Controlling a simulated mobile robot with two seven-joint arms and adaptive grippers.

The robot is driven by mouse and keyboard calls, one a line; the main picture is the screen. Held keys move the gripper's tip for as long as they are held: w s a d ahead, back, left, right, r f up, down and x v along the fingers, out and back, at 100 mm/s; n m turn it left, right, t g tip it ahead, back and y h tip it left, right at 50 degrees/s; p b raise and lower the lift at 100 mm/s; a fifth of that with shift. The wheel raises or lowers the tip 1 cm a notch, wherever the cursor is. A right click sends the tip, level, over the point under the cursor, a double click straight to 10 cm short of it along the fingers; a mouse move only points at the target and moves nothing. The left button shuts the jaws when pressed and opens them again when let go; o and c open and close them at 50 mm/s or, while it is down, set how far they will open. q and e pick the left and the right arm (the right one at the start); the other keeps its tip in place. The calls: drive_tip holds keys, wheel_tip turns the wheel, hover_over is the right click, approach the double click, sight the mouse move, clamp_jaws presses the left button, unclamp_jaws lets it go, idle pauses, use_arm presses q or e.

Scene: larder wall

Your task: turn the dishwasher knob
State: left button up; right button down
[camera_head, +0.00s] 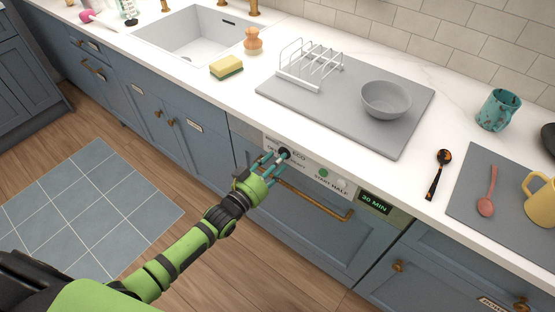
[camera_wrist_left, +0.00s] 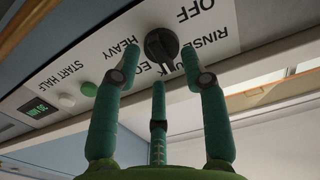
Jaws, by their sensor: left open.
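The dishwasher knob (camera_head: 284,152) is a dark round dial on the white control panel (camera_head: 310,173) below the counter edge. In the left wrist view the knob (camera_wrist_left: 162,45) shows as black, with a raised grip bar. Printed words around it include OFF, RINSE and HEAVY, upside down and partly covered by fingers. My left gripper (camera_head: 272,164) is open in front of the panel. In the left wrist view its fingertips (camera_wrist_left: 160,60) stand on either side of the knob, with a third finger below. I cannot tell whether they touch it. My right gripper is not in view.
The dishwasher handle (camera_head: 313,199) is a brass bar just below the panel. START and HALF buttons (camera_head: 323,173) and a 30 MIN display (camera_head: 374,203) lie right of the knob. The counter overhangs above, with a grey mat (camera_head: 345,130) on it. The floor in front is clear.

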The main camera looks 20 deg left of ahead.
use_arm(q)
drive_tip(key=shift+w+d, duration=0.2)
drive_tip(key=shift+w, duration=0.3)
drive_tip(key=shift+c, duration=0.4)
clamp_jaws()
drive_tip(key=shift+n, duration=0.3)
